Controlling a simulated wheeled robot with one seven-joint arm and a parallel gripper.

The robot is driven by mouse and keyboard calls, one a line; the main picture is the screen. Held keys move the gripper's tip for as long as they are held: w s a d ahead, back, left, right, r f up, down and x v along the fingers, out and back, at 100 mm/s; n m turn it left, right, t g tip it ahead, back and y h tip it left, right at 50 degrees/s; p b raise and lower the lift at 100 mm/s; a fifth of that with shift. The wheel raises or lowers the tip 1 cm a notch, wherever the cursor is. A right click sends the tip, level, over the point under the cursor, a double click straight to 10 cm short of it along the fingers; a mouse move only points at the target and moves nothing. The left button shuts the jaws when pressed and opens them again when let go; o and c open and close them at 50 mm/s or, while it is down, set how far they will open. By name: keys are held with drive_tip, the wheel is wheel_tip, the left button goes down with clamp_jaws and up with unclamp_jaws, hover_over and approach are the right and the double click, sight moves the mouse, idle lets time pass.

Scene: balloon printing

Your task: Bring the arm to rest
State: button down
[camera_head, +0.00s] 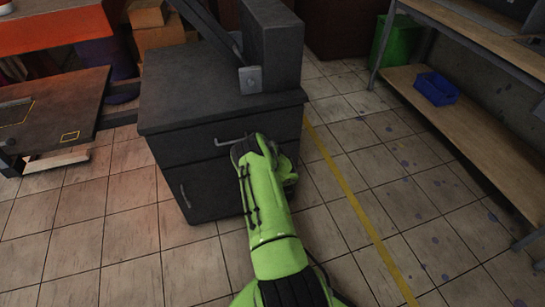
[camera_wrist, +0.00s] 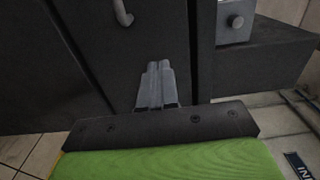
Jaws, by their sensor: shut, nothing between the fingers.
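My green arm reaches forward from the bottom of the head view toward a dark grey cabinet (camera_head: 185,135). Its wrist end is in front of the cabinet's upper right part, near a metal drawer handle (camera_head: 231,140). The fingers are hidden behind the wrist in the head view. In the wrist view my gripper (camera_wrist: 159,66) shows two grey fingers side by side, shut and empty. They point at the cabinet's dark front (camera_wrist: 125,55). I cannot tell whether they touch it.
A dark machine column (camera_head: 270,45) stands on the cabinet. A low cart (camera_head: 50,115) is at left. At right a wooden shelf (camera_head: 445,125) holds a blue bin (camera_head: 436,89). The tiled floor with a yellow line (camera_head: 350,197) is clear between cabinet and shelf.

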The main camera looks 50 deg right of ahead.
drive_tip(key=p+v, duration=0.3)
drive_tip(key=v, duration=0.4)
drive_tip(key=shift+s+a, duration=0.1)
